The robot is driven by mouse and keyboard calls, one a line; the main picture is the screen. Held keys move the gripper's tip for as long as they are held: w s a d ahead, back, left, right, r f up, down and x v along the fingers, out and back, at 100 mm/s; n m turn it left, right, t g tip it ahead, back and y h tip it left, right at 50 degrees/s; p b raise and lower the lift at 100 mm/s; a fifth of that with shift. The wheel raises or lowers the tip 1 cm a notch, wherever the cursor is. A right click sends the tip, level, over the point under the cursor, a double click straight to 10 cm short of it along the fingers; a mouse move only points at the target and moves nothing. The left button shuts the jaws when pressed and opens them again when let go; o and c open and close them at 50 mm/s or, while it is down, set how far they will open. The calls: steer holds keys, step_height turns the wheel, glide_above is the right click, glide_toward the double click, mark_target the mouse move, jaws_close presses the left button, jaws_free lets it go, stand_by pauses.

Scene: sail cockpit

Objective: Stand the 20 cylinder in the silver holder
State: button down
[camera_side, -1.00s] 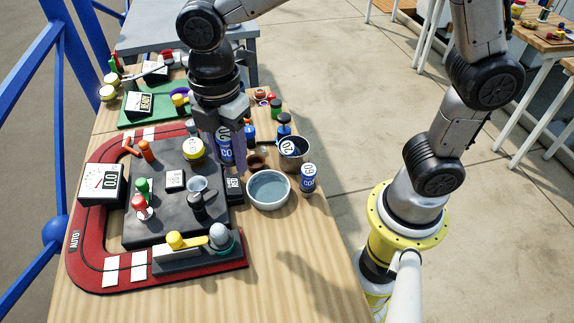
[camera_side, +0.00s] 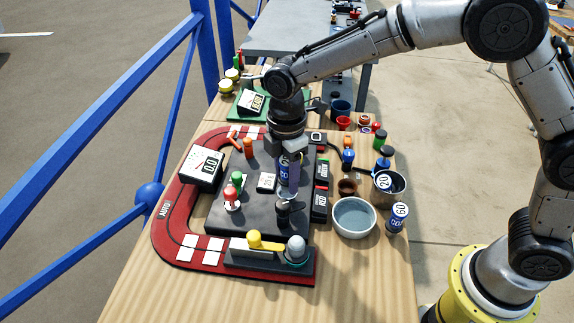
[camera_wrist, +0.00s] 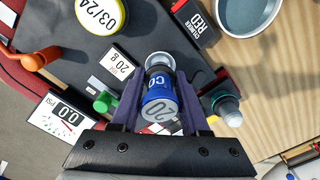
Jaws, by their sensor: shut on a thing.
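My gripper (camera_side: 289,192) is shut on the blue cylinder, whose white end marked 20 (camera_wrist: 158,109) faces the wrist camera. In the side view the cylinder (camera_side: 283,172) is upright between the fingers, low over the dark panel. The silver holder's rim (camera_wrist: 157,57) shows just beyond the cylinder's far end in the wrist view. In the side view the holder is mostly hidden behind the fingers and a black knob. I cannot tell whether the cylinder's lower end is inside the holder or just above it.
A grey bowl (camera_side: 354,217), a blue 60 cylinder (camera_side: 397,219) and a metal pot (camera_side: 388,196) with a 20-marked piece stand at right. The panel carries a black knob (camera_side: 284,211), green and red pegs (camera_side: 232,198) and a yellow lever (camera_side: 265,244). A gauge (camera_side: 204,167) stands left.

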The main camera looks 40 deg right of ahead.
steer(key=shift+f, duration=1.05)
steer(key=shift+s+d+f, duration=0.1)
steer(key=shift+s+f, duration=0.05)
steer(key=shift+f, duration=0.1)
stand_by(0.4)
steer(key=shift+r, duration=0.25)
steer(key=shift+r, duration=0.75)
stand_by(0.6)
steer(key=shift+f, duration=1)
stand_by(0.4)
steer(key=shift+r, duration=0.25)
steer(key=shift+r, duration=0.65)
stand_by(0.4)
